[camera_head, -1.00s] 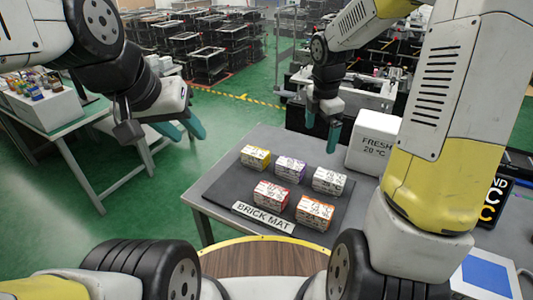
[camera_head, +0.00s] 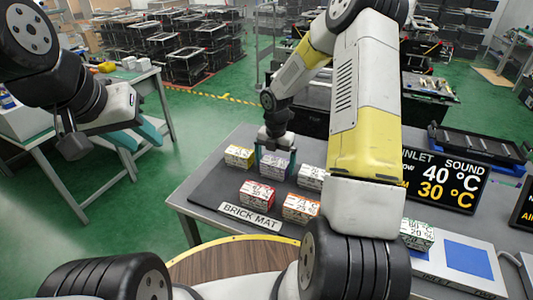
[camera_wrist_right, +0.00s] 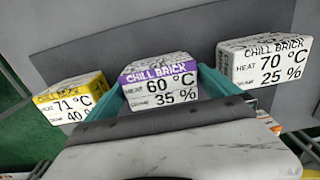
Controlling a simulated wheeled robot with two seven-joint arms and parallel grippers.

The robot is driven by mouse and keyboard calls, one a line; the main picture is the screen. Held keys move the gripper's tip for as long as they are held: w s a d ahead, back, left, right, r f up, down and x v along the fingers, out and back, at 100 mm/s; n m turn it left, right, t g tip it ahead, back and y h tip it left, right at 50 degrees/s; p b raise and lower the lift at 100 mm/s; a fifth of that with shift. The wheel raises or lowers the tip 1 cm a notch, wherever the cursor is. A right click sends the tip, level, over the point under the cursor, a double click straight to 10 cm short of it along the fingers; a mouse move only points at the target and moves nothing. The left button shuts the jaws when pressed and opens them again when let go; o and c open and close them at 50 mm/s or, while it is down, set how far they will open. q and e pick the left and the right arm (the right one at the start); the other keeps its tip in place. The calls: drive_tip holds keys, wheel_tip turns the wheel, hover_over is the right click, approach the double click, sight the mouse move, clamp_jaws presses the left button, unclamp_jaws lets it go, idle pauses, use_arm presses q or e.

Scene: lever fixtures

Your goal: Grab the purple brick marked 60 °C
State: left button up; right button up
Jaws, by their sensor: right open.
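The purple-banded brick (camera_wrist_right: 160,83) reads "CHILL BRICK", 60 °C and 35 % in the right wrist view. In the head view the brick (camera_head: 276,166) sits in the back row of the dark brick mat (camera_head: 209,192). My right gripper (camera_head: 276,155) is over it, pointing down and open. In the wrist view its teal fingers (camera_wrist_right: 163,92) stand on either side of the brick; I cannot tell whether they touch it. My left gripper (camera_head: 138,135) is at the left, away from the mat, open and empty.
A yellow brick (camera_wrist_right: 74,97), 71 °C, and a white brick (camera_wrist_right: 264,60), 70 °C, flank the purple one. A red brick (camera_head: 257,194) and an orange brick (camera_head: 300,207) lie in front. A green-marked brick (camera_head: 416,234) and a display (camera_head: 444,178) stand at the right.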

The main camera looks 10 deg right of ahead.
drive_tip(key=shift+f, duration=0.35)
drive_tip(key=c, duration=1.5)
